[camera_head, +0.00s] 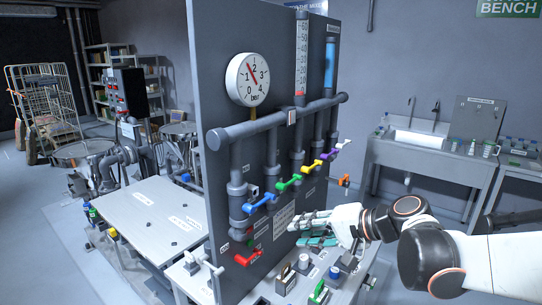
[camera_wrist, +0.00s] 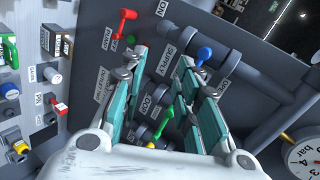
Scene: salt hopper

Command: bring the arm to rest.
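My gripper (camera_head: 312,230) reaches in from the right in the head view, in front of the dark valve panel (camera_head: 222,130). In the wrist view my gripper (camera_wrist: 165,62) has its two teal-padded fingers apart, with nothing held between the tips. A green valve handle (camera_wrist: 164,127) shows in the gap between the fingers, behind them. A blue handle (camera_wrist: 204,53) is just beyond the right fingertip, and a red handle (camera_wrist: 124,22) is beyond the left one. I cannot tell whether a finger touches the panel or its pipes. My arm is stretched out, bent at the elbow.
A pressure gauge (camera_head: 248,79) and a grey pipe (camera_head: 285,117) with coloured valve handles stand out from the panel. A low bench (camera_head: 330,285) with small switches lies below my gripper. A sink counter (camera_head: 430,155) is at the right. Floor is open at far left.

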